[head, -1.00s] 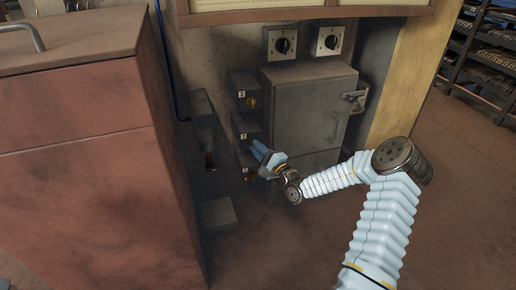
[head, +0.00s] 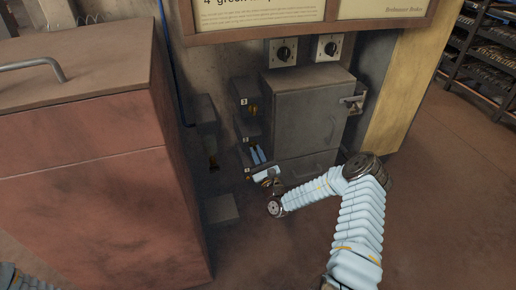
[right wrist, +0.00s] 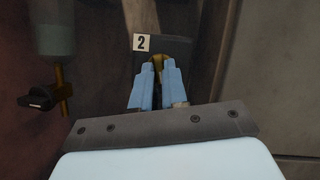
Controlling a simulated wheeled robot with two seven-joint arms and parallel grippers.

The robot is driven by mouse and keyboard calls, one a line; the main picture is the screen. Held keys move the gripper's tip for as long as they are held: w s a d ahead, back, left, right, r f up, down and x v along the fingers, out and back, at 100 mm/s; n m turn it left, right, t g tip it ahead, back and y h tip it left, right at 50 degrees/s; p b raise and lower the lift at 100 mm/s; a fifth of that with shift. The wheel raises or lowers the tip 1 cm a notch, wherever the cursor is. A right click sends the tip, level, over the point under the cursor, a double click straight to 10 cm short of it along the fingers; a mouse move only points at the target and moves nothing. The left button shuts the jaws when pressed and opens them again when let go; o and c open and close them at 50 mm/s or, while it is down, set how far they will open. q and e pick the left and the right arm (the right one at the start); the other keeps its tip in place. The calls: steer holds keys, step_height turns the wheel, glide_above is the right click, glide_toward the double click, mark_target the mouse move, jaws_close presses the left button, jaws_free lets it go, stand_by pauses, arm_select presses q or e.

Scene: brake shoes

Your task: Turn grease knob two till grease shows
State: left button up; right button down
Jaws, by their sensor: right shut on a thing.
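Grease knob two (right wrist: 158,62) is a brass knob on a dark box with a white "2" label (right wrist: 142,43) in the right wrist view. My right gripper (right wrist: 154,72) is shut on it, with a blue finger on each side hiding much of the knob. In the head view my right gripper (head: 258,155) is at the middle box of a stack on the wall. Another brass knob (head: 252,106) shows on the box above. I cannot make out any grease at the knob. My left gripper is out of view.
A grey cabinet (head: 308,118) stands right of the knobs, under two dial switches (head: 283,51). A large red-brown cabinet (head: 90,180) is close on the left. A black-handled valve (right wrist: 38,100) is left of my right gripper. Open floor lies at right.

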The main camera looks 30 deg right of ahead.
steer(key=m+h, duration=0.1)
steer(key=m+p, duration=0.1)
steer(key=m, duration=0.1)
steer(key=m+h+p, duration=0.1)
steer(key=shift+w+a+r+m+h, duration=0.2)
steer(key=shift+w+r+m+h, duration=0.1)
steer(key=shift+r+m, duration=0.1)
steer(key=shift+m+p, duration=0.3)
steer(key=shift+m, duration=0.2)
steer(key=c, duration=1.2)
jaws_free()
steer(key=shift+o, duration=0.2)
steer(key=v, duration=1.4)
steer(key=shift+s+a+f+h+p, duration=0.2)
steer(key=shift+f+h+p, duration=0.1)
steer(key=shift+h, duration=0.1)
